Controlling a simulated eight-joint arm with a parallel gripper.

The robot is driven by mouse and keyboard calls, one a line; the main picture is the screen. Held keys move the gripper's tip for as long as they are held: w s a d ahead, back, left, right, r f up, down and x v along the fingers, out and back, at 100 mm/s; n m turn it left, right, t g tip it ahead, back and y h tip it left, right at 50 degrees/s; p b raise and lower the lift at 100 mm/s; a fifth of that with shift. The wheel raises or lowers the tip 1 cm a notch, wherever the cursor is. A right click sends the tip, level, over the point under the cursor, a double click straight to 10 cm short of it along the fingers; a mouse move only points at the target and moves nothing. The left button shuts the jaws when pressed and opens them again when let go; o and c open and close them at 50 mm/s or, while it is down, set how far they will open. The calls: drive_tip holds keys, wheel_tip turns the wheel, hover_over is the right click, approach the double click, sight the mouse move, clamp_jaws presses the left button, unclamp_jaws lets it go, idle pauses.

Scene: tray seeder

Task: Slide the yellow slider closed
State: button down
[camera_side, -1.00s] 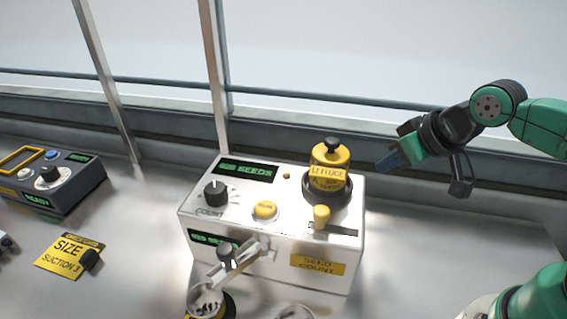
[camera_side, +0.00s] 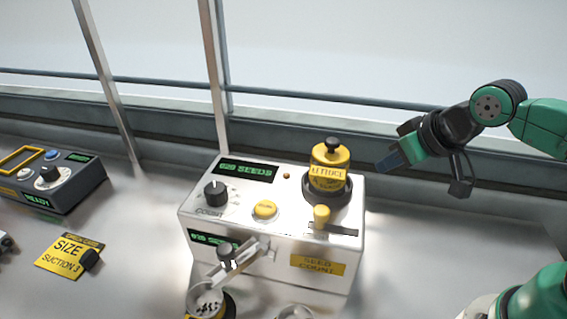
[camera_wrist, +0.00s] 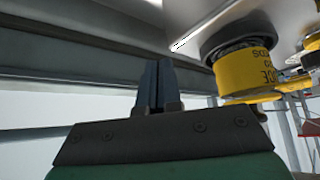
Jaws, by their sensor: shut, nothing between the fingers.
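The yellow slider (camera_side: 321,217) is a small upright knob in a dark slot (camera_side: 343,230) on top of the white seed counter (camera_side: 215,253). It sits toward the slot's left end, in front of the yellow lettuce jar (camera_side: 331,157). My gripper (camera_side: 382,166) is shut and empty, in the air to the right of the jar and apart from the slider. In the wrist view, my closed fingers (camera_wrist: 158,84) point away from the camera, with the jar (camera_wrist: 246,72) to their right.
A round yellow button (camera_side: 265,209) and a black knob (camera_side: 216,192) are on the counter's top. A cup of seeds (camera_side: 206,302) stands in front. A dark control box (camera_side: 52,187) and a yellow size card (camera_side: 66,256) lie to the left. Bench space right of the counter is clear.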

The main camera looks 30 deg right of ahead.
drive_tip(key=c, duration=1.1)
unclamp_jaws()
drive_tip(key=shift+r, duration=0.1)
drive_tip(key=o, duration=0.5)
wheel_tip(320, 180, up, 2)
drive_tip(key=shift+r, duration=0.2)
wheel_tip(320, 180, up, 9)
drive_tip(key=m+g, duration=0.7)
drive_tip(key=m, duration=0.5)
hover_over(322, 210)
wheel_tip(322, 210, down, 6)
drive_tip(key=shift+r, duration=0.25)
drive_tip(key=shift+f, duration=2.95)
clamp_jaws()
